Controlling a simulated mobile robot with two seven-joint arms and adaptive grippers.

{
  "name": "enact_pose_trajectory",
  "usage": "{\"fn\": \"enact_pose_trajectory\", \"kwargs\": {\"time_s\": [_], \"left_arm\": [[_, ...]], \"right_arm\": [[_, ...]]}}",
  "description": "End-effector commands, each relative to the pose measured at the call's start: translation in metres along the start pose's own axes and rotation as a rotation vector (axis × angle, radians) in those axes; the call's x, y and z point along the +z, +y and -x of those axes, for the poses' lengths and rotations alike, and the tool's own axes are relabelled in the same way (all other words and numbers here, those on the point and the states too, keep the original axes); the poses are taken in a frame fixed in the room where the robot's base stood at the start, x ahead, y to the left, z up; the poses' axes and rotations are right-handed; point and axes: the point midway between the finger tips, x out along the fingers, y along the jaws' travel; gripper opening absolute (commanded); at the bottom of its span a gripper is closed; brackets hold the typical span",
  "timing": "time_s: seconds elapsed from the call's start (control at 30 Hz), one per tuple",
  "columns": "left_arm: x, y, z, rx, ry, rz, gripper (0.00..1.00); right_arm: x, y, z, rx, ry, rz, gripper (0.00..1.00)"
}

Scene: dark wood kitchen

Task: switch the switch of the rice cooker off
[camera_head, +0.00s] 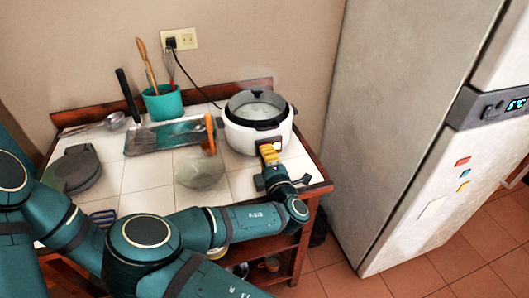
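The white rice cooker (243,136) stands at the back right of the tiled counter. My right gripper (268,152) is just in front of the cooker's lower front. Its yellow fingertips are close together, with nothing seen between them. They overlap the cooker's front in the picture, and I cannot tell whether they touch it. The switch is not clearly visible. Part of my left arm shows at the left edge, but its gripper is out of view.
A transparent round lid (200,171) and a metal tray (165,138) lie left of the cooker. A teal utensil holder (163,103) stands behind. A grey round appliance (76,171) sits at left. The fridge (395,130) stands at right. A cord runs to the wall outlet (180,40).

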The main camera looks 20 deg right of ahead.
Motion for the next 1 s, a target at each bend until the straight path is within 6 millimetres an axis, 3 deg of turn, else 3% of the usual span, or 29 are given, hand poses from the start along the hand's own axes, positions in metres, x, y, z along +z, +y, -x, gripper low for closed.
{"fn": "enact_pose_trajectory", "kwargs": {"time_s": [0.2,0.57,0.93,1.0], "left_arm": [[0.000,-0.001,-0.002,0.000,0.001,0.000,0.47],[0.000,-0.001,-0.001,0.000,0.001,0.000,0.47],[0.002,0.014,0.038,0.001,-0.014,0.003,0.47],[0.002,0.013,0.035,0.001,-0.014,0.003,0.47]], "right_arm": [[0.000,0.000,-0.014,0.000,0.001,0.000,0.00],[0.000,0.000,-0.014,-0.002,0.000,0.000,0.00],[0.000,0.008,-0.026,-0.122,-0.001,-0.003,0.00],[0.000,0.003,-0.026,-0.125,0.000,-0.001,0.00]]}}
